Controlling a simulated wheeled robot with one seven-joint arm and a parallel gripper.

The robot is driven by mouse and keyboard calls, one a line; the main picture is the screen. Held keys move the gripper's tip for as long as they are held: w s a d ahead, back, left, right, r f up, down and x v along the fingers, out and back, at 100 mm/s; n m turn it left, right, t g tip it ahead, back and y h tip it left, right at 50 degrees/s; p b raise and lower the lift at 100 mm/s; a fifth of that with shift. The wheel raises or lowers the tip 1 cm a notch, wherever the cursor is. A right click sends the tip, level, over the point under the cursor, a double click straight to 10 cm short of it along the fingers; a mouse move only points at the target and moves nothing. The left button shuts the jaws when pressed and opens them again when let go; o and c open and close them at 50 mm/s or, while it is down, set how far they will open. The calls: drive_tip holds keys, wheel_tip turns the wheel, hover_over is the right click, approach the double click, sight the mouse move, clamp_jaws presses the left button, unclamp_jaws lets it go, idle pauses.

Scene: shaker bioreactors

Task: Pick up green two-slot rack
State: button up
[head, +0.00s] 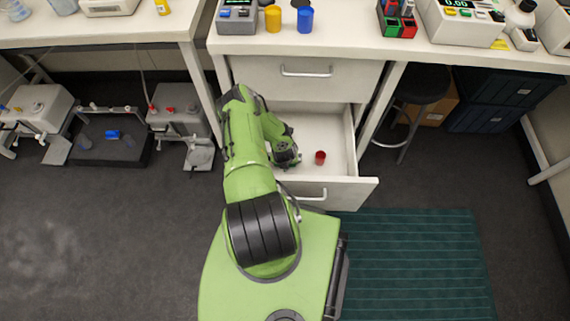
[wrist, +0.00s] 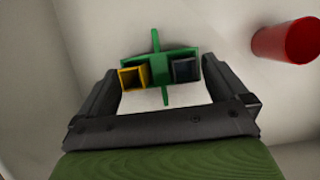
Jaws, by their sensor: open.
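The green two-slot rack (wrist: 157,57) lies on the pale drawer floor in the wrist view. One slot is yellow-framed and the other is dark; thin green tabs stick out above and below. My gripper (wrist: 160,72) is open, with one black finger near each end of the rack. Whether the fingers touch it I cannot tell. In the head view my gripper (head: 287,157) reaches down into the open drawer (head: 335,128), and this rack is hidden there by my arm.
A red cylinder (wrist: 288,40) stands right of the rack in the drawer; it shows in the head view (head: 320,157) too. Drawer walls are close around. Above is a counter with devices, yellow (head: 272,18) and blue (head: 305,20) cups. A black stool (head: 418,85) stands right.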

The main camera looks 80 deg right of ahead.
drive_tip(key=shift+d+f, duration=0.2)
drive_tip(key=shift+f, duration=0.35)
drive_tip(key=shift+r, duration=0.1)
drive_tip(key=c, duration=0.7)
drive_tip(key=shift+r, duration=0.15)
